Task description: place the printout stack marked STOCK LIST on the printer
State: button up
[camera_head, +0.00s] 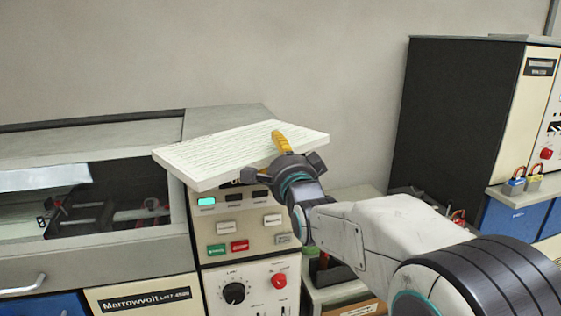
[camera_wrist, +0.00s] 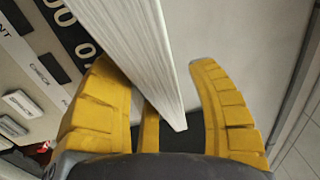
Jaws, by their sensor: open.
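The printout stack (camera_head: 235,152) is a thick white slab of paper at the right end of the printer (camera_head: 120,132). It lies about level at the printer's top, its near left corner jutting over the control panel; what bears it underneath is hidden. No STOCK LIST marking is readable. My gripper (camera_head: 282,143) is at the stack's right part, one yellow finger showing above the paper. In the wrist view, my gripper (camera_wrist: 155,65) is open, with the stack's edge (camera_wrist: 140,45) between its yellow fingers. A gap shows between the right finger and the paper.
The printer's control panel (camera_head: 245,225) with buttons and a knob is below the stack. A tall black cabinet (camera_head: 455,120) stands at the right, with padlocks (camera_head: 524,183) on a ledge beside it. The wall behind is bare.

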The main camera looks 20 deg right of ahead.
jog(key=s+b, duration=0.3)
jog(key=s, duration=0.9)
jog(key=shift+f, duration=0.4)
jog(key=s+f+n+g, duration=0.5)
jog(key=s+f+n, duration=0.1)
jog(key=f, duration=0.5)
jog(key=s+f+n+g, duration=0.6)
jog(key=s+f, duration=0.1)
jog(key=f, duration=0.3)
jog(key=s+f+n+g, duration=0.4)
jog(key=s+f+n, duration=0.1)
jog(key=s, duration=0.5)
jog(key=shift+f+n, duration=0.4)
jog(key=shift+n, duration=0.1)
